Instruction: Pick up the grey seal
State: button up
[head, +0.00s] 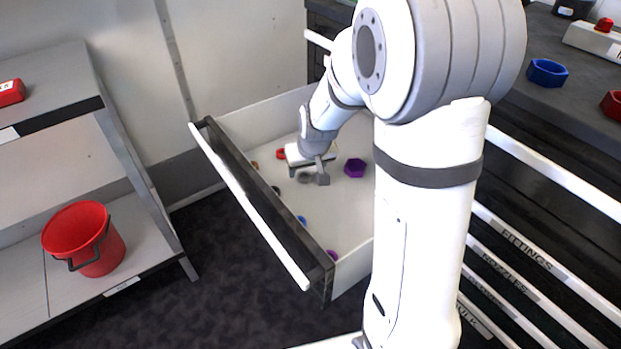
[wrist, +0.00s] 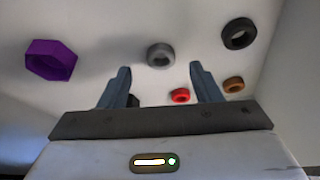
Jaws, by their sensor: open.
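The grey seal (wrist: 151,56) is a thick ring lying on the white floor of the open drawer. In the wrist view it shows between the tips of my gripper (wrist: 160,72), a little beyond them. In the head view my gripper (head: 309,177) is low inside the drawer, and the grey seal (head: 303,178) shows between its fingers. The jaws are open, with nothing held. I cannot tell the exact height of the fingertips above the seal.
In the drawer (head: 235,125) lie a purple hexagonal piece (wrist: 50,60), a black ring (wrist: 239,34), a red ring (wrist: 180,96) and a brown ring (wrist: 233,85). A blue ring (head: 301,219) lies nearer the drawer front. A red bucket (head: 84,239) stands on the left shelf.

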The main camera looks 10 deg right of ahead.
aim_at(304, 176)
jog(key=b+x, duration=0.1)
jog(key=x, duration=0.2)
jog(key=shift+f, duration=0.15)
jog(key=c, duration=1.1)
